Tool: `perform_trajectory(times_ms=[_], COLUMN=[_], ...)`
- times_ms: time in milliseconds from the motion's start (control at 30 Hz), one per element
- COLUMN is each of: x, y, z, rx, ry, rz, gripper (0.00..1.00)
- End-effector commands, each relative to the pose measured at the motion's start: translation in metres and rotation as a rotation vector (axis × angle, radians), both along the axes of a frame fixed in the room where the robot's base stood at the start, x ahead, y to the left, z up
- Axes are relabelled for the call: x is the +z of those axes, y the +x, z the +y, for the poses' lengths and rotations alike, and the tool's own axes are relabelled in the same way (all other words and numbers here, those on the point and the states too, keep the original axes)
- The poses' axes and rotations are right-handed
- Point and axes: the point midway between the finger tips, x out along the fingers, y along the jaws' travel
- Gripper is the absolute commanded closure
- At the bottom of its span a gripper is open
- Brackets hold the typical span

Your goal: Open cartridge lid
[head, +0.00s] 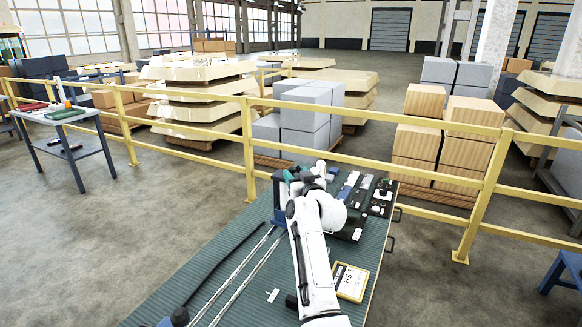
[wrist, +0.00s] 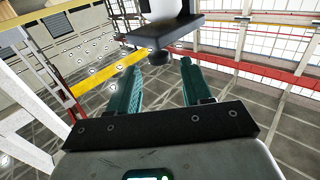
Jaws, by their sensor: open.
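My gripper (wrist: 160,78) is open in the wrist view, with its two teal fingers apart and nothing between them. A dark plate with a round black knob (wrist: 160,57) under it shows just beyond the fingertips, below a white part. I cannot tell whether this is the cartridge lid. In the head view my white arm reaches over the green ribbed trolley top (head: 215,262), and its end hides part of the far side. Several dark modules (head: 352,228) lie right of my arm. No cartridge lid can be made out clearly.
A yellow and white box marked HS1 (head: 350,282) lies right of my arm. Two metal rods (head: 240,280) and a dark bar (head: 225,262) lie left of it. A yellow railing (head: 420,125) runs behind the trolley. A side table (head: 62,118) stands at far left.

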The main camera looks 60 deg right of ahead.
Motion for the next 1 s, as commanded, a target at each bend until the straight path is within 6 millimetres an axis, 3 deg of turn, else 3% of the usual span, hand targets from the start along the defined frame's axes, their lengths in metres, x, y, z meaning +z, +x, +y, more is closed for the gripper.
perform_trajectory(times_ms=[300, 767, 1000], x=[0.000, 0.000, 0.000], y=[0.030, 0.037, 0.037], z=[-0.026, -0.032, -0.032], rx=[0.000, 0.000, 0.000], ry=[0.001, -0.001, 0.000], rz=[0.002, 0.002, 0.001], gripper=[0.51, 0.51, 0.73])
